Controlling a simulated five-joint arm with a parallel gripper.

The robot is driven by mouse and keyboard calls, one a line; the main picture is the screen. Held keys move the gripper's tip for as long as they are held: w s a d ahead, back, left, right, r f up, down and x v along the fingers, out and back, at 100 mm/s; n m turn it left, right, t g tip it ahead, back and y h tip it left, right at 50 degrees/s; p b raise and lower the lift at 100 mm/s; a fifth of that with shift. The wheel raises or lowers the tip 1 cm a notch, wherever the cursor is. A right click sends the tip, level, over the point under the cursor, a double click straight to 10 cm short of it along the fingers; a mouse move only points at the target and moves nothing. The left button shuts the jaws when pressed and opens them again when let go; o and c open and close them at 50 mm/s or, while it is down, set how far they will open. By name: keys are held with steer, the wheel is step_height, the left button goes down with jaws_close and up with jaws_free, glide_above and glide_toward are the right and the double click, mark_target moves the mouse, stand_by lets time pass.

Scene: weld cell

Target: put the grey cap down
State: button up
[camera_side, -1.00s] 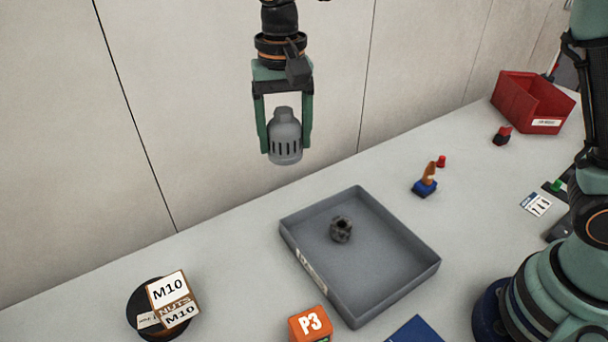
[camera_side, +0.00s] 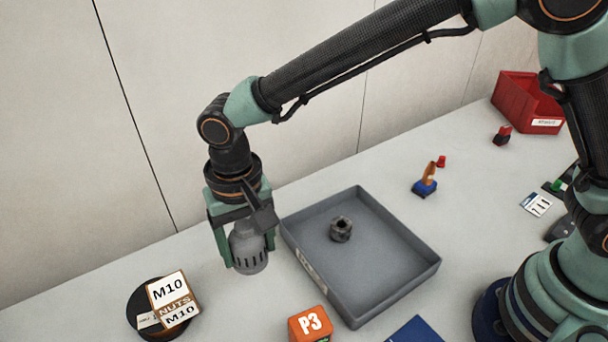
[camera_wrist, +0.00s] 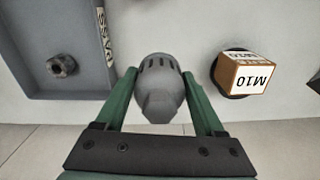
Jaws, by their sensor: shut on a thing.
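The grey cap (camera_side: 249,250) is a rounded, slotted piece held upright between the green fingers of my gripper (camera_side: 246,258). My gripper is shut on it, left of the grey tray in the side view. In the wrist view the grey cap (camera_wrist: 160,85) sits between the two fingers of my gripper (camera_wrist: 160,90), over the pale bench (camera_wrist: 205,30). I cannot tell for sure whether its lower rim touches the bench.
The grey tray (camera_side: 400,235) holds a dark nut (camera_side: 341,229). The M10 nuts box (camera_side: 172,298) sits on a dark round dish (camera_side: 138,305) at the lower left. An orange P3 block (camera_side: 310,323) stands in front. A red bin (camera_side: 528,105) is far right.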

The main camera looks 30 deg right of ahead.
step_height(320, 180, down, 9)
steer(key=shift+r, duration=0.15)
stand_by(0.5)
steer(key=o, duration=1.4)
